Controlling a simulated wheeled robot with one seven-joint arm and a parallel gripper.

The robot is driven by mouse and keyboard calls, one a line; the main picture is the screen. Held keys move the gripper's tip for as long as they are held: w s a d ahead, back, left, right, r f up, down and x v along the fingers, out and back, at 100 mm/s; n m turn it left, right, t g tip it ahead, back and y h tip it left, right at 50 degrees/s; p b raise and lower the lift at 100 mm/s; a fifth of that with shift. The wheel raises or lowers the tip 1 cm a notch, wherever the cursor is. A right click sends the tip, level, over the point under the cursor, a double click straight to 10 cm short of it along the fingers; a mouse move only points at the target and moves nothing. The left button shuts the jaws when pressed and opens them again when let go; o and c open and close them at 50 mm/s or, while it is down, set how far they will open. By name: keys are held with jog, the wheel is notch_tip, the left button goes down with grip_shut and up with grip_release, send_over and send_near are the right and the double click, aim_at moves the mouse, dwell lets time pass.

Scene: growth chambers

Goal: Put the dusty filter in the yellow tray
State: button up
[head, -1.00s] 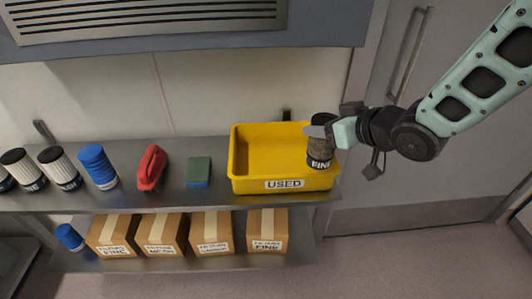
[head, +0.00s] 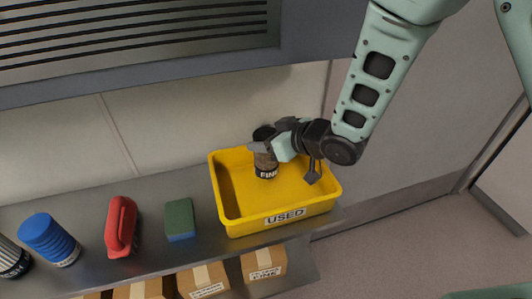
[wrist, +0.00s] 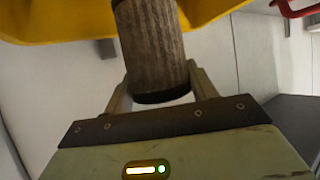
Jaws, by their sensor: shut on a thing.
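The dusty filter (head: 265,161) is a brown-grey pleated cylinder with dark ends and a label reading "FINE". My gripper (head: 272,149) is shut on it and holds it upright. In the head view it shows over the back left part of the yellow tray (head: 232,213), which is labelled "USED". Whether its lower end touches the tray floor cannot be told. In the wrist view the filter (wrist: 150,45) sits between the two fingers (wrist: 153,88), with the yellow tray (wrist: 55,25) beyond it. No other thing shows in the tray.
The tray stands on a metal shelf (head: 150,212). Cardboard boxes (head: 264,263) sit below. A grey vented housing (head: 140,40) overhangs behind.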

aim_at(264, 168)
jog(key=shift+f, duration=1.95)
jog(key=shift+f, duration=0.15)
jog(key=o, duration=1.1)
